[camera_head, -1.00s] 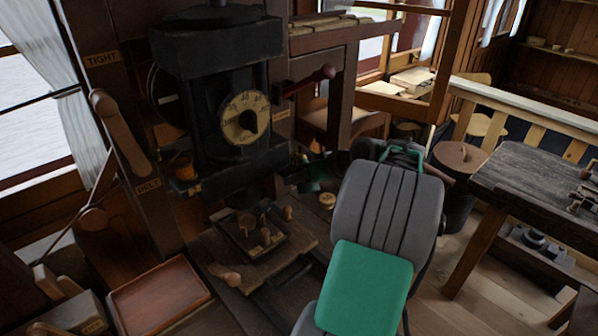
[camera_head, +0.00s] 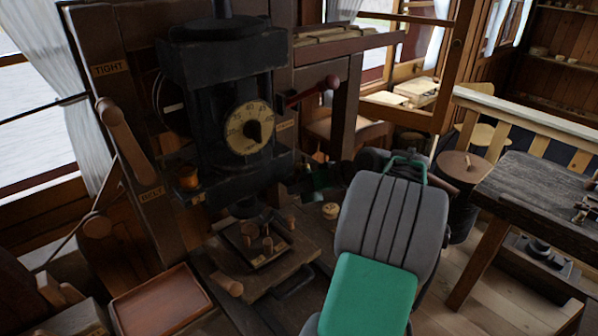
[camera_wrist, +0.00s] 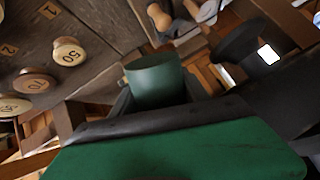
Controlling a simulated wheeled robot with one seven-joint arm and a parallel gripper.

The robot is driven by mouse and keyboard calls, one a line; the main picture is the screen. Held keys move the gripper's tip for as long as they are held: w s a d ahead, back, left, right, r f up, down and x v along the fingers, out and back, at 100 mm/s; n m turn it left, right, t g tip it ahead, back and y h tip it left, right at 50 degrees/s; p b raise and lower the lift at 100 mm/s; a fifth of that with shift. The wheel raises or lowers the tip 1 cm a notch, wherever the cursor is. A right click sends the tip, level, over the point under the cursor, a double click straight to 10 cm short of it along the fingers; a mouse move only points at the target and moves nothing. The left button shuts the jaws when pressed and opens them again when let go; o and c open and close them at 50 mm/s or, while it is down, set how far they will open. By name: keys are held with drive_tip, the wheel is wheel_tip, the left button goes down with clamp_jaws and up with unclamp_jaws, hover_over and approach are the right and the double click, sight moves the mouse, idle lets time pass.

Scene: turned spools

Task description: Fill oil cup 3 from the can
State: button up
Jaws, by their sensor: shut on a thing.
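A dark green cylinder, apparently the oil can (camera_wrist: 155,80), is held in my gripper (camera_wrist: 160,98). The fingers lie on both sides of it in the wrist view. In the head view a small green part, likely the can (camera_head: 321,181), shows just left of my arm, and my gripper is mostly hidden there. A small orange-brown cup (camera_head: 187,178) sits on the left side of the black press (camera_head: 222,60). I cannot read its number, and I cannot tell which cup is oil cup 3.
A dark tray (camera_head: 254,243) with several wooden pegs stands under the press. A red-brown tray (camera_head: 160,303) lies at lower left. A wooden bench (camera_head: 540,190) stands at right.

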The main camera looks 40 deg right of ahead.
drive_tip(key=shift+f+b, duration=0.1)
drive_tip(key=shift+b, duration=0.45)
drive_tip(key=t+b, duration=0.1)
drive_tip(key=b, duration=0.2)
drive_tip(key=s+r+t+b, duration=0.1)
drive_tip(key=b, duration=0.2)
drive_tip(key=n+t+b, duration=0.1)
drive_tip(key=b, duration=0.1)
drive_tip(key=shift+s+a+r+t+h+b, duration=0.15)
drive_tip(key=shift+a+r+t+h+b, duration=0.15)
drive_tip(key=shift+t+h+b, duration=0.1)
drive_tip(key=t+b, duration=0.1)
drive_tip(key=b, duration=0.2)
drive_tip(key=s+r+n+t+b, duration=0.1)
drive_tip(key=b, duration=0.3)
drive_tip(key=r+n+t+b, duration=0.1)
drive_tip(key=t+b, duration=0.1)
drive_tip(key=b, duration=0.2)
drive_tip(key=shift+s+a, duration=0.25)
drive_tip(key=shift+a, duration=0.05)
drive_tip(key=shift+r, duration=0.1)
drive_tip(key=shift+a, duration=0.1)
idle(0.3)
